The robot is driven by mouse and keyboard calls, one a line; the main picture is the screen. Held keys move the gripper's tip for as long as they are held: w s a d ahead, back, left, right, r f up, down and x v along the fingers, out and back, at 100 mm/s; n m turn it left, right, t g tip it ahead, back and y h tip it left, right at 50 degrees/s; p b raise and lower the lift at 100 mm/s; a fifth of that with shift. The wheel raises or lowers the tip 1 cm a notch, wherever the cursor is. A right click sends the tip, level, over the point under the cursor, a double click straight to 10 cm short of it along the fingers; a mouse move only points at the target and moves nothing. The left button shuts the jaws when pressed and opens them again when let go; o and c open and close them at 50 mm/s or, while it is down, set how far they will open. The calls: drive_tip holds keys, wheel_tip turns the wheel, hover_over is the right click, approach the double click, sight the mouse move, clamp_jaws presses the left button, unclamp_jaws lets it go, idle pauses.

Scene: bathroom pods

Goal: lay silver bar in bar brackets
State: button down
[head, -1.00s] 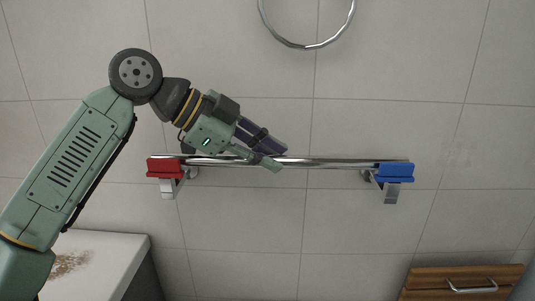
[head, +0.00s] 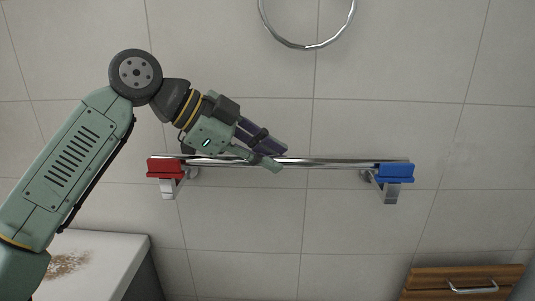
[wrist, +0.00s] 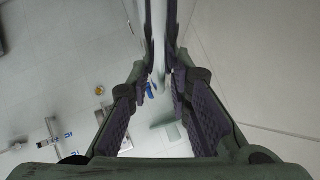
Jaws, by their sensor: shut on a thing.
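The silver bar (head: 335,161) runs nearly level across the tiled wall in the head view. Its left end is at the red bracket (head: 165,168) and its right end at the blue bracket (head: 395,173). Whether it rests fully in both brackets cannot be told from here. My gripper (head: 276,158) is shut on the bar, left of its middle. In the wrist view the bar (wrist: 159,40) passes between the fingers of my gripper (wrist: 163,75), and a small blue part (wrist: 150,90) shows beyond them.
A chrome ring (head: 308,44) hangs on the wall above the bar. A white surface with a brown stain (head: 105,252) is at lower left. A wooden drawer front (head: 460,282) with a metal handle is at lower right. The wall between the brackets below the bar is clear.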

drive_tip(key=shift+f+b, duration=1.15)
drive_tip(key=shift+f, duration=0.45)
drive_tip(key=c, duration=1.4)
unclamp_jaws()
